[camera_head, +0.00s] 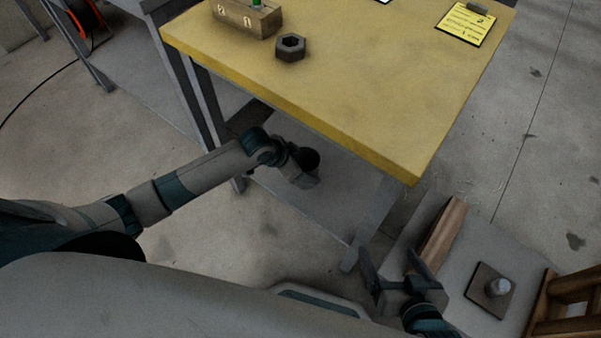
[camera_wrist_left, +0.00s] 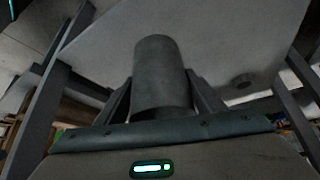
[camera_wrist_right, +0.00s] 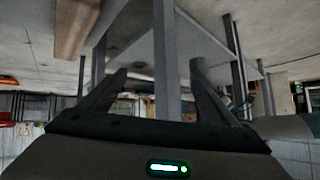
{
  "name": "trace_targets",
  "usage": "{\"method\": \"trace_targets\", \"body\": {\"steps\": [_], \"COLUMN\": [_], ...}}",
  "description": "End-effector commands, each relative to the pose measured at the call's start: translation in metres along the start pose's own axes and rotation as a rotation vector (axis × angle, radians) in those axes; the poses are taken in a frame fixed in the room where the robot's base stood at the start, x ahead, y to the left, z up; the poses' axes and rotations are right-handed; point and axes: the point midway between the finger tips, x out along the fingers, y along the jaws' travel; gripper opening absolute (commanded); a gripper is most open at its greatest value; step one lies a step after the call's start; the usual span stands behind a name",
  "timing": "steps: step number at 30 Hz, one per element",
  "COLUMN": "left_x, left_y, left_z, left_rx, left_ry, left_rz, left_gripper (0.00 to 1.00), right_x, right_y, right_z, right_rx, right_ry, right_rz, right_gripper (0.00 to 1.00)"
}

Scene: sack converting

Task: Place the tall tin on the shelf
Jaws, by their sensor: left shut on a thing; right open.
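The tall tin (camera_wrist_left: 158,75) is a plain grey cylinder in the left wrist view. My left gripper (camera_head: 304,172) is shut on it, one finger on each side. In the head view the gripper is below the yellow tabletop's front edge, and only a dark round part of the tin (camera_head: 309,157) shows. The grey shelf (camera_head: 335,196) lies low between the table legs; it also fills the upper part of the left wrist view (camera_wrist_left: 215,40). I cannot tell whether the tin touches it. My right gripper (camera_head: 390,256) is open and empty, right of the table.
A small round thing (camera_wrist_left: 243,80) shows against the shelf. Near my right gripper are a wooden beam (camera_head: 443,235) and a dark square plate (camera_head: 482,290) with a pale knob.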

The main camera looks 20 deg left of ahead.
Motion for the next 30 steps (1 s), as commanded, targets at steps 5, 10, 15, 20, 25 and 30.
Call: {"method": "trace_targets", "body": {"steps": [5,10,15,20,25,30], "left_x": [0.009,0.010,0.010,0.013,0.027,0.040], "left_y": [-0.019,-0.022,-0.022,-0.022,-0.021,-0.021], "left_z": [0.007,0.008,0.008,0.010,0.019,0.028], "left_rx": [0.001,0.000,0.001,0.000,0.000,0.000], "left_ry": [0.001,0.001,0.001,0.000,-0.001,0.000], "left_rz": [-0.001,0.000,0.000,0.000,0.000,0.000], "left_gripper": [0.40,0.40,0.40,0.40,0.40,0.40], "right_x": [0.003,0.003,0.002,0.003,0.003,0.000], "right_y": [-0.005,-0.007,-0.007,-0.007,-0.012,-0.018], "right_z": [-0.017,-0.023,-0.023,-0.024,-0.039,-0.056], "right_rx": [-0.012,-0.015,-0.015,-0.016,-0.026,-0.036], "right_ry": [0.098,0.122,0.121,0.133,0.219,0.315], "right_rz": [-0.009,-0.011,-0.011,-0.012,-0.019,-0.029], "right_gripper": [0.83,0.83,0.83,0.83,0.83,0.83]}}
